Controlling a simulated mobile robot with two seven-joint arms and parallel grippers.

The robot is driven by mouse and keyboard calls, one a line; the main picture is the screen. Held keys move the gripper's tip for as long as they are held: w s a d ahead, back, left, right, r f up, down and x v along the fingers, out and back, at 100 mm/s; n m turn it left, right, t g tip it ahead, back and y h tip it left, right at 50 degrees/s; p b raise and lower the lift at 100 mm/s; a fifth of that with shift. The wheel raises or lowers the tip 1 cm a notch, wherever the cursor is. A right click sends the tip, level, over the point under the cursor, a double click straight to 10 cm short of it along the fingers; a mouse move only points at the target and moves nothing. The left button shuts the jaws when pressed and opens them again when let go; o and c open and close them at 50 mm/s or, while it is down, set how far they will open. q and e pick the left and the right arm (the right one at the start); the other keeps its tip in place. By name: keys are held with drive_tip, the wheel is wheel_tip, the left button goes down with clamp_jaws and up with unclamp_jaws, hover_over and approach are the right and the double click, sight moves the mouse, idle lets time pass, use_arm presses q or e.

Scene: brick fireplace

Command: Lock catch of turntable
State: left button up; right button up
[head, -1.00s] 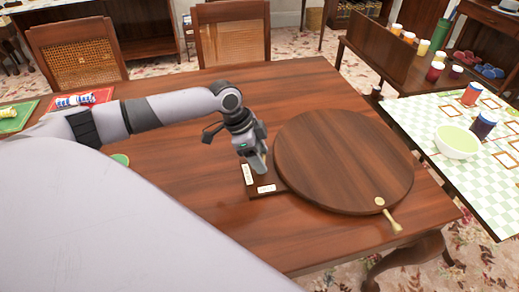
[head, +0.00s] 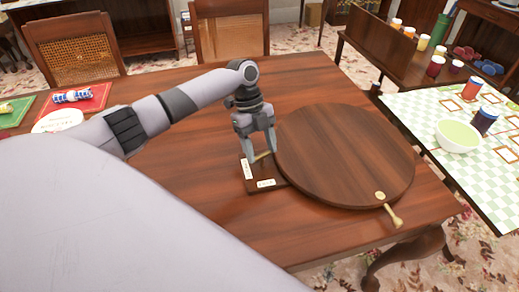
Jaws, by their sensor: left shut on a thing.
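The round wooden turntable (head: 345,155) lies on the wooden table. A small brass knob and handle (head: 394,215) sits at its near right edge. At its left side is the catch base (head: 262,178), a dark wooden plate with two small white labels (head: 248,169) whose text I cannot read. A brass catch lever (head: 263,156) shows on the plate. My left gripper (head: 260,153) points down over the plate, with its fingers on both sides of the lever, and is shut on it. The fingers hide part of the lever. My right gripper is not in view.
The wooden table (head: 200,220) is clear near the catch. Red (head: 85,98) and green (head: 15,112) mats lie at the left. A side table with a green bowl (head: 458,136) and jars stands at the right. Chairs (head: 232,32) stand behind.

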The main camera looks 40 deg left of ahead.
use_arm(q)
drive_tip(key=shift+w+d+m+g+y+b, duration=0.1)
drive_tip(key=shift+m+g+b, duration=0.1)
drive_tip(key=shift+m, duration=0.45)
drive_tip(key=shift+w+a+m+g+y+b, duration=0.1)
drive_tip(key=shift+m+g+b, duration=0.1)
drive_tip(key=shift+m, duration=0.4)
drive_tip(key=shift+d+m+g+y+b, duration=0.1)
drive_tip(key=shift+m+g+b, duration=0.1)
drive_tip(key=shift+m, duration=0.45)
drive_tip(key=o, duration=1.1)
drive_tip(key=shift+c, duration=0.2)
drive_tip(key=v, duration=0.7)
drive_tip(key=shift+b, duration=0.3)
drive_tip(key=shift+s+r, duration=0.1)
